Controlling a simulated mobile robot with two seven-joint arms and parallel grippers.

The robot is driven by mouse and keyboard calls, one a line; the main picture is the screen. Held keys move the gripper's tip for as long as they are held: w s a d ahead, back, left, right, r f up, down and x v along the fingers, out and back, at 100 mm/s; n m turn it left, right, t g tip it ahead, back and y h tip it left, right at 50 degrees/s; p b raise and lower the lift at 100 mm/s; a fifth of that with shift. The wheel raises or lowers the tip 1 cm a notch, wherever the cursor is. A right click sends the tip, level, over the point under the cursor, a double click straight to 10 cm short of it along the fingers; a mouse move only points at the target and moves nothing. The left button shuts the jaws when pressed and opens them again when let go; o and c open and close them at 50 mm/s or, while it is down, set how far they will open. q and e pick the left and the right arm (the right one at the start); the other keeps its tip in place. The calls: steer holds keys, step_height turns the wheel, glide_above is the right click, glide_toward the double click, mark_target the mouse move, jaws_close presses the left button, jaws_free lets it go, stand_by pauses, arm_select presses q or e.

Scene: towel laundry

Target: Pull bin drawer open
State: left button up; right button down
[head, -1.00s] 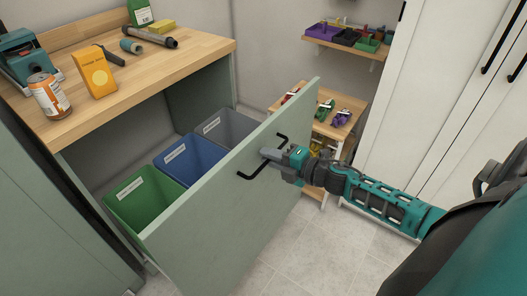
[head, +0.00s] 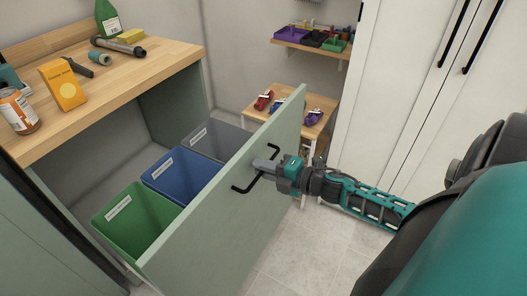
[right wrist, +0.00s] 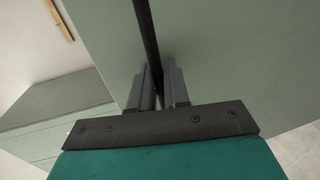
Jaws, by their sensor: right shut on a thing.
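The bin drawer (head: 215,225) has a pale green front and stands pulled out from under the wooden counter. Inside it are a green bin (head: 138,222), a blue bin (head: 183,174) and a grey bin (head: 218,141). My right gripper (head: 264,165) is shut on the black bar handle (head: 243,188) of the drawer front. In the right wrist view the two fingers (right wrist: 160,88) sit either side of the handle (right wrist: 146,38). My left gripper is not in view.
The wooden counter (head: 130,75) holds a can (head: 18,110), an orange box (head: 62,84), a green bottle (head: 108,18) and tools. A small wooden table (head: 290,97) with coloured items stands behind the drawer. White cabinets (head: 400,110) are at right. Tiled floor (head: 300,250) is free in front.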

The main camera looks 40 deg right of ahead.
steer(key=c, duration=1.3)
jaws_free()
steer(key=shift+o, duration=0.2)
steer(key=v, duration=1.3)
steer(key=shift+p, duration=0.45)
